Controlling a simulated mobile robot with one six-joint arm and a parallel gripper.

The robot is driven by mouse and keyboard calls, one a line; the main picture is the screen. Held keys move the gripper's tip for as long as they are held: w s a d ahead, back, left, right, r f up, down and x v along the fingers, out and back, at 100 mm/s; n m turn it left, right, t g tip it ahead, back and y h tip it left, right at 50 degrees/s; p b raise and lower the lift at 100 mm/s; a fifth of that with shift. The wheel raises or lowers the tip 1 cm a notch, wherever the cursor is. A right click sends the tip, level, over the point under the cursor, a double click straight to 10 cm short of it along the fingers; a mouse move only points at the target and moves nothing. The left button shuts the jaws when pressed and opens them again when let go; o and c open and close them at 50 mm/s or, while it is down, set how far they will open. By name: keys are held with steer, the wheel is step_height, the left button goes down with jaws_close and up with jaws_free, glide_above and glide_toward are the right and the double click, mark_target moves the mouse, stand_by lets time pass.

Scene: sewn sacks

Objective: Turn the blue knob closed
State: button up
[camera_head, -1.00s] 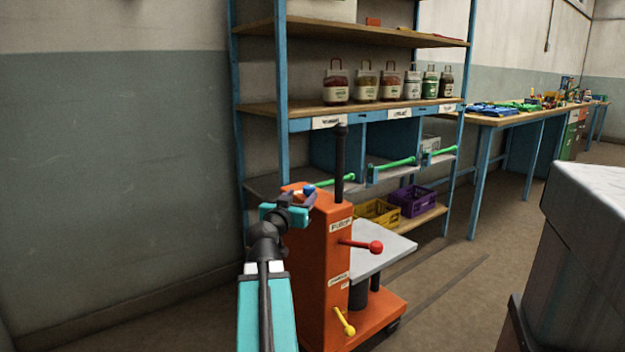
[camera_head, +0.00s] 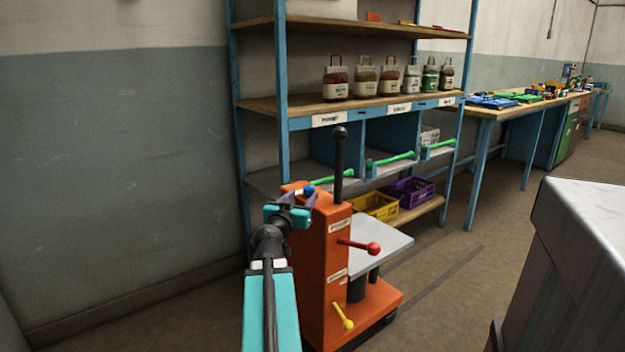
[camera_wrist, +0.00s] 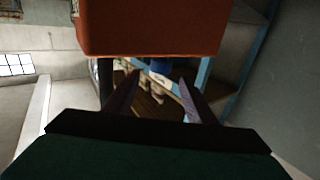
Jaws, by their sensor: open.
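The blue knob (camera_head: 308,190) sits at the top of the orange lifter (camera_head: 322,262), on its left side. My gripper (camera_head: 301,198) is open beside that top, with its fingers close around the knob's place; contact cannot be told. In the wrist view the orange body (camera_wrist: 152,28) fills the top. My open gripper (camera_wrist: 160,81) has its two dark fingers apart below it. A small blue piece shows between the fingertips, just under the orange edge; I cannot tell surely whether it is the knob.
The lifter also carries a red-tipped lever (camera_head: 374,248), a yellow lever (camera_head: 347,323), a black post (camera_head: 340,150) and a grey platform (camera_head: 385,243). A shelf (camera_head: 262,107) with several jars stands behind. A grey-topped block (camera_head: 585,215) is at right. The wall (camera_head: 110,170) is left.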

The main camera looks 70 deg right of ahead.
steer(key=shift+r+p, duration=0.15)
steer(key=shift+p, duration=0.15)
steer(key=shift+w+d+p, duration=0.15)
steer(key=shift+d+p, duration=0.75)
steer(key=shift+d, duration=1.9)
steer(key=shift+w+d+p, duration=0.15)
steer(key=shift+d+p, duration=0.75)
steer(key=shift+d, duration=1.85)
steer(key=c, duration=1)
steer(key=shift+f, duration=0.2)
steer(key=shift+c, duration=0.2)
